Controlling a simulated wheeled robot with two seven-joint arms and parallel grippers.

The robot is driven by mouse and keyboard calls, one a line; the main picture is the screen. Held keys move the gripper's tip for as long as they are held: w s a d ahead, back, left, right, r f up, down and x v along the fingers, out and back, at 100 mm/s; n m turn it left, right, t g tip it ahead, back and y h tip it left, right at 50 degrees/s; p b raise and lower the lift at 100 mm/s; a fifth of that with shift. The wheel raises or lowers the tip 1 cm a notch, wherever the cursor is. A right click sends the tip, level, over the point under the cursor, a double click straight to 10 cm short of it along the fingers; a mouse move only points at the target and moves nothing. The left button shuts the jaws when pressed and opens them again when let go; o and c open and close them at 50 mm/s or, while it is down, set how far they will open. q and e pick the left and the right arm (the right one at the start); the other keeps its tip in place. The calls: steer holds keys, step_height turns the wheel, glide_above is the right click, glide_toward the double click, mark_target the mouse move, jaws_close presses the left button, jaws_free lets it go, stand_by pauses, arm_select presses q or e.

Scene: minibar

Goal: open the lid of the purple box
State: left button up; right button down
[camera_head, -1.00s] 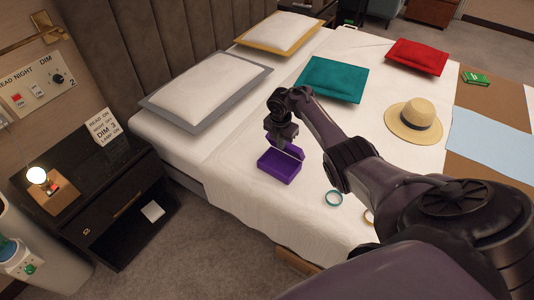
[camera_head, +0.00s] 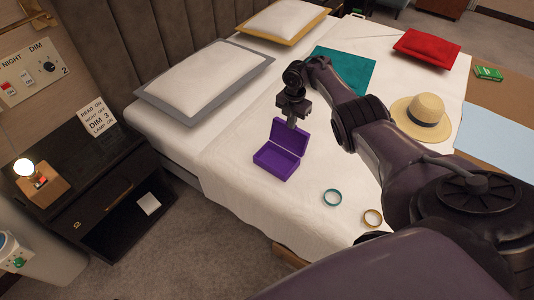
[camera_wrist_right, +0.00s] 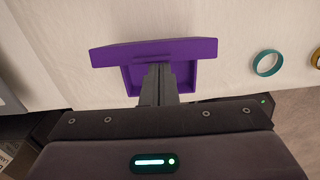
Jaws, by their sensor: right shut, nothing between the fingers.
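The purple box (camera_head: 274,162) sits on the white bed with its open side up, and its empty inside shows. Its lid (camera_head: 290,137) stands raised at the back edge, roughly upright. My right gripper (camera_head: 292,122) is shut and empty at the lid's top, behind or against it; I cannot tell whether they touch. In the right wrist view, the shut fingers (camera_wrist_right: 158,70) reach over the box (camera_wrist_right: 204,76), with their tips by the lid (camera_wrist_right: 120,53). My left gripper is not in view.
A teal ring (camera_head: 332,197) and a gold ring (camera_head: 372,217) lie on the bed to the box's right. A teal cushion (camera_head: 345,68) and a straw hat (camera_head: 422,115) lie beyond my right arm. A black nightstand (camera_head: 75,185) stands left of the bed.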

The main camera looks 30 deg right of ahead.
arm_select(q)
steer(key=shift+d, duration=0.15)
arm_select(e)
steer(key=shift+d, duration=0.2)
stand_by(0.3)
